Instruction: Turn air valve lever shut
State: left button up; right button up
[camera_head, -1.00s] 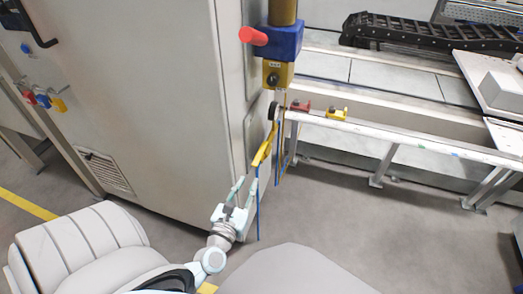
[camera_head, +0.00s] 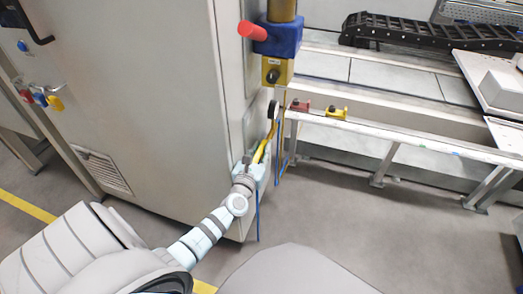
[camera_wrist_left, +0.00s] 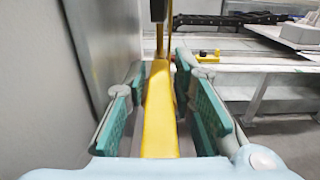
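The yellow air valve lever (camera_head: 268,138) hangs down at a slant beside the cabinet corner, below the yellow and blue valve unit (camera_head: 279,45). My left gripper (camera_head: 258,163) is at the lower end of the lever, partly covering it. In the left wrist view, the lever (camera_wrist_left: 159,110) runs lengthwise between the two green-padded fingers of my left gripper (camera_wrist_left: 164,100). The fingers are apart, with a gap visible on either side of the lever. My right gripper is in neither view.
A large grey cabinet (camera_head: 140,110) stands close on the left of the arm. A white rail (camera_head: 400,136) with small red and yellow fittings runs to the right. Thin blue lines hang beside the gripper. The floor (camera_head: 340,205) in front of the rail is clear.

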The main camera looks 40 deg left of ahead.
pick_arm(q)
jog(key=shift+c, duration=0.5)
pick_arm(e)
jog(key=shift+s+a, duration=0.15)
pick_arm(q)
grip_shut()
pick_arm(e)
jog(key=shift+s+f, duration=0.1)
